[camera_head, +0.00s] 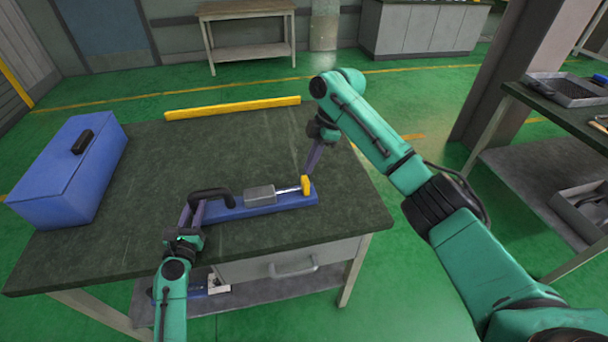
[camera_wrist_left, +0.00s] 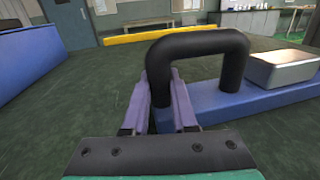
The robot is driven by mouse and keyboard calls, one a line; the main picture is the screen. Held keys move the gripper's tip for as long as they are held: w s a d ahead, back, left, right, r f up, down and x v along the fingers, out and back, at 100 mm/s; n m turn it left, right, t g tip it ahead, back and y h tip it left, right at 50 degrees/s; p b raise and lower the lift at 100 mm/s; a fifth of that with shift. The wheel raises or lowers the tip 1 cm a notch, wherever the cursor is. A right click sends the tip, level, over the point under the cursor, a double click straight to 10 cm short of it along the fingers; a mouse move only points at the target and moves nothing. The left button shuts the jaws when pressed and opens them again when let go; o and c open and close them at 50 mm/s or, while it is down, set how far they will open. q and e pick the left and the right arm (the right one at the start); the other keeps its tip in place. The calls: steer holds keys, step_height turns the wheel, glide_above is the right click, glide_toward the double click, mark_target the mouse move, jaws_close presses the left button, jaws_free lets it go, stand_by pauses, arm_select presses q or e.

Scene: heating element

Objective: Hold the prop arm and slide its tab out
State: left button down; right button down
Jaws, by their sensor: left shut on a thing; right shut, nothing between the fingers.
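The prop arm is a blue bar (camera_head: 232,211) lying on the dark tabletop. A black arched handle (camera_head: 210,194) stands at its left end, a grey block (camera_head: 260,195) sits mid-bar, and a thin metal rod runs right to a yellow tab (camera_head: 305,186). My left gripper (camera_head: 197,208) is shut on the handle's near leg; the left wrist view shows its purple fingers (camera_wrist_left: 162,108) around the black handle (camera_wrist_left: 205,42). My right gripper (camera_head: 309,171) is shut and empty, its fingertips just above the yellow tab. I cannot tell whether they touch it.
A blue box (camera_head: 72,170) with a black handle stands at the table's left. A yellow strip (camera_head: 232,108) runs along the back edge. A drawer (camera_head: 290,263) is under the front edge. The tabletop (camera_head: 190,140) behind the bar is clear.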

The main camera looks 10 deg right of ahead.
arm_select(q)
steer(key=shift+d, duration=0.1)
arm_select(e)
steer(key=v, duration=0.4)
steer(key=shift+r, duration=0.45)
steer(key=shift+a, duration=0.1)
arm_select(q)
steer(key=c, duration=0.6)
jaws_free()
steer(key=shift+c, duration=0.2)
steer(key=shift+s, duration=0.1)
